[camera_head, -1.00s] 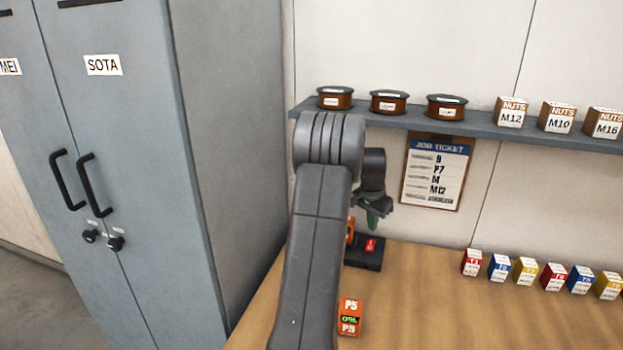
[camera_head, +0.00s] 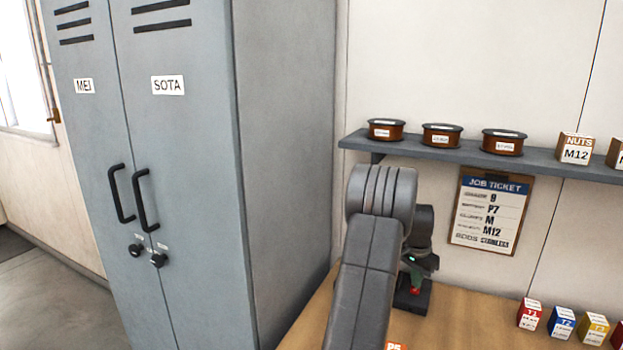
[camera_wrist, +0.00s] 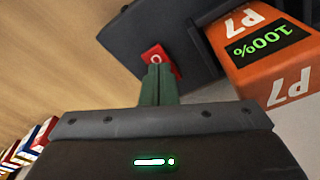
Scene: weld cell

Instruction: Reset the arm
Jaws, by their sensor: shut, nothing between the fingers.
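My gripper (camera_wrist: 158,86) shows in the wrist view with its two green fingers together and nothing between them. The fingertips are at the red switch (camera_wrist: 153,53), marked O, on a dark charger base (camera_wrist: 190,25); I cannot tell whether they touch it. An orange battery (camera_wrist: 262,45) marked P7, its display reading 100%, stands at the right of the base. In the head view my gripper (camera_head: 411,268) is partly hidden behind my arm, low over the charger at the back of the bench.
A grey locker (camera_head: 190,200) labelled MEI and SOTA stands left of the wooden bench (camera_head: 465,320). A shelf (camera_head: 440,153) with spools and nut boxes runs above. A job ticket (camera_head: 490,212) hangs on the wall. Small coloured boxes (camera_head: 562,323) stand at right. A P5 battery (camera_head: 396,346) shows at the bottom edge.

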